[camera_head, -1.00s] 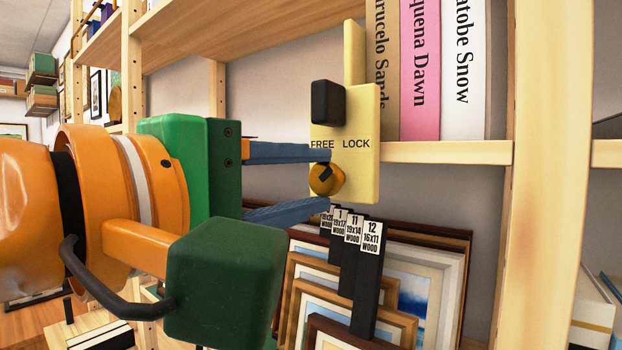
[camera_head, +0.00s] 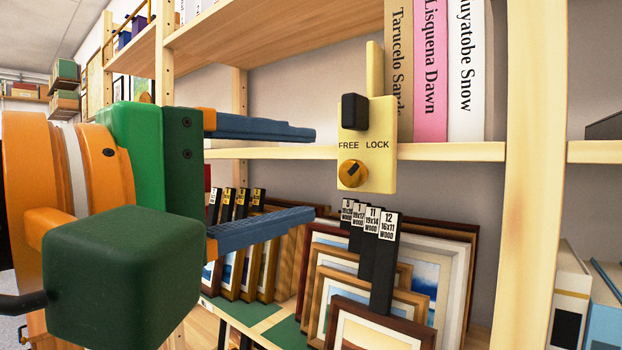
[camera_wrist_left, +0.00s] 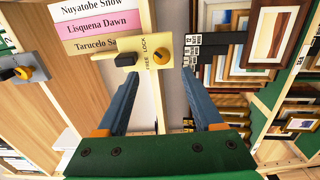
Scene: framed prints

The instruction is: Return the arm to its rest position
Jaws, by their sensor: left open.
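My left gripper (camera_head: 316,172) comes in from the left in the head view. Its two blue fingers are apart with nothing between them. It is left of the cream lock plate (camera_head: 376,150), clear of it. The plate carries a black block (camera_head: 354,112), the words FREE and LOCK, and a round orange knob (camera_head: 352,173) below them. In the left wrist view the open fingers (camera_wrist_left: 160,72) point toward the plate (camera_wrist_left: 153,42) and its knob (camera_wrist_left: 162,56). My right gripper is not in view.
Framed prints with black labelled tags (camera_head: 385,262) lean on the lower shelf. Books (camera_head: 430,70) stand on the shelf above. A wooden post (camera_head: 532,170) rises on the right. More prints (camera_head: 238,250) stand behind my gripper. A second plate with a knob (camera_wrist_left: 22,73) shows in the wrist view.

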